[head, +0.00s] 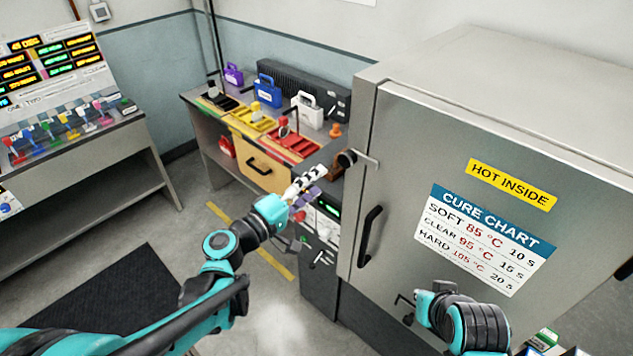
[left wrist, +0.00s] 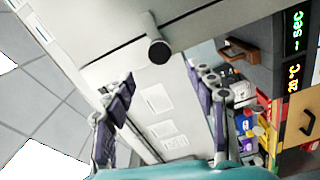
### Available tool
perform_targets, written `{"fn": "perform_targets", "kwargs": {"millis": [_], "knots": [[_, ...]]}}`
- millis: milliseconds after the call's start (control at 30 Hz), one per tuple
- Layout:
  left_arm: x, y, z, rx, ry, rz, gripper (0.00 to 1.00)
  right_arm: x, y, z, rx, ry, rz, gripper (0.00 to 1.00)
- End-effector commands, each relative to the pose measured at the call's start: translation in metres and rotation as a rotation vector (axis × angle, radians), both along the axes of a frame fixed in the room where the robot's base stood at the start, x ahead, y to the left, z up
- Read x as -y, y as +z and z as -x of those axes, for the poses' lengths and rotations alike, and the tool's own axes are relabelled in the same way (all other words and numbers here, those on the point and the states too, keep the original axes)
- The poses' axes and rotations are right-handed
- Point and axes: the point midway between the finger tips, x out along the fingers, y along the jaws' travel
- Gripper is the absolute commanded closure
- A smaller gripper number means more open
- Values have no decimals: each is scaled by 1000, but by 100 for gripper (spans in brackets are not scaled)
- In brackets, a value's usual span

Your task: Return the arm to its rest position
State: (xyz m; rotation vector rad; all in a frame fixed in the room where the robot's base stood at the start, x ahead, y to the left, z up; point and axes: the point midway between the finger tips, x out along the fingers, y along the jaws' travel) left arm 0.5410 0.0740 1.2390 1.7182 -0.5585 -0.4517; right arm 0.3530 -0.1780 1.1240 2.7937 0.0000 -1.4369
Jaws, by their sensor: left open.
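My left arm reaches in from the lower left of the head view. Its gripper (head: 303,188) is in front of the bench, left of the metal cabinet's door. In the left wrist view the two purple-grey fingers (left wrist: 164,80) stand wide apart with nothing held between them. A dark round knob (left wrist: 158,51) on the cabinet shows beyond the fingertips; it also shows in the head view (head: 346,158). Part of my right arm (head: 465,318) shows at the lower right; its gripper is too unclear to judge.
The cabinet (head: 400,150) with a cure chart (head: 485,235) and dark door handle (head: 369,235) fills the right. The bench holds yellow (head: 253,119) and red (head: 290,141) trays and several cases. A display table (head: 90,150) stands left. The floor between is clear around a dark mat (head: 110,290).

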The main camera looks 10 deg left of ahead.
Motion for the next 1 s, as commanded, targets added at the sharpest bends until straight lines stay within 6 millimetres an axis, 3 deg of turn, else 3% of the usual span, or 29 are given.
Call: {"fn": "perform_targets", "kwargs": {"millis": [267, 367, 467, 567, 667, 800, 1000], "knots": [[1, -1, 0, -1, -1, -4, 44, 0, 0, 0, 0, 0, 0, 100], [6, -10, 7, -14, -16, -60, 44, 0, -5, 0, 0, 0, 0, 100], [14, -35, 25, -48, -46, -202, 44, 0, -16, 0, 0, 0, 0, 100], [16, -74, 54, -103, -87, -420, 44, 0, -31, 0, 0, 0, 0, 100], [4, -115, 88, -169, -122, -663, 44, 0, -46, 0, 0, 0, 0, 100], [-32, -163, 134, -255, -146, -988, 44, 0, -64, 0, 0, 0, 0, 100], [-85, -193, 177, -338, -139, -1304, 44, 0, -79, 0, 0, 0, 0, 100]]}}
